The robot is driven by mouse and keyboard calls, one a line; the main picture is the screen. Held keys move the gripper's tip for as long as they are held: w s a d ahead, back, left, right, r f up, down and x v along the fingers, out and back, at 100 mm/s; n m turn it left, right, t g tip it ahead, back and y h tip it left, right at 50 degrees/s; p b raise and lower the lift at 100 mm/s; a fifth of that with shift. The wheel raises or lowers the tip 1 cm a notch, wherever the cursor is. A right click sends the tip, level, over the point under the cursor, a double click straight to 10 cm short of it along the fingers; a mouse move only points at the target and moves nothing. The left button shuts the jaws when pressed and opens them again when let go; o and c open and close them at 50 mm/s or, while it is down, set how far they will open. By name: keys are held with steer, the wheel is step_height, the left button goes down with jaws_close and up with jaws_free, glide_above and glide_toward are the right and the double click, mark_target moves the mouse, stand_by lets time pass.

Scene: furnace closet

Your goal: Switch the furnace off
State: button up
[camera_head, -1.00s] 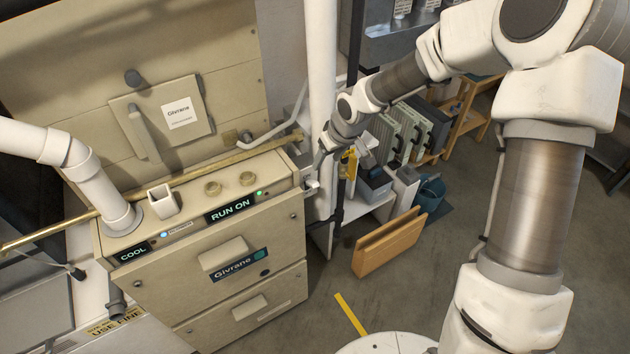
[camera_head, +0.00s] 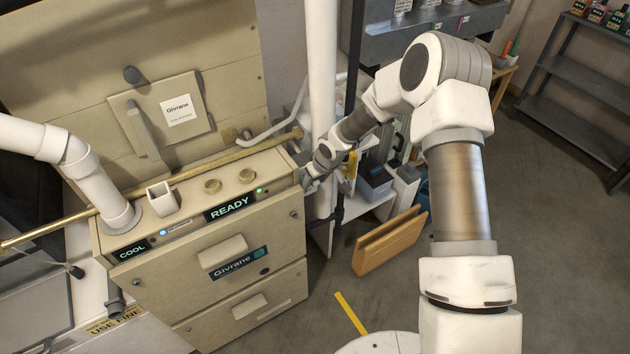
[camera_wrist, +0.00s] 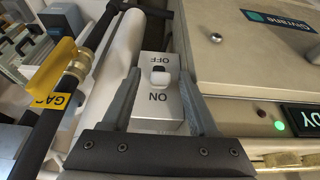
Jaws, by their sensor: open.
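The furnace (camera_head: 185,270) is a beige cabinet at the left of the head view. Its display (camera_head: 230,207) reads READY, with a green light beside it. In the wrist view a grey switch box (camera_wrist: 158,122) sits beside the furnace, marked OFF at the top and ON below, upside down. In the head view the gripper (camera_head: 309,184) is small at the furnace's right side and mostly hides the switch.
A brass pipe (camera_head: 160,185) runs along the furnace top. A white vertical pipe (camera_head: 322,70) stands behind the gripper.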

steer(key=shift+f, duration=0.1)
steer(key=shift+c, duration=0.3)
jaws_close()
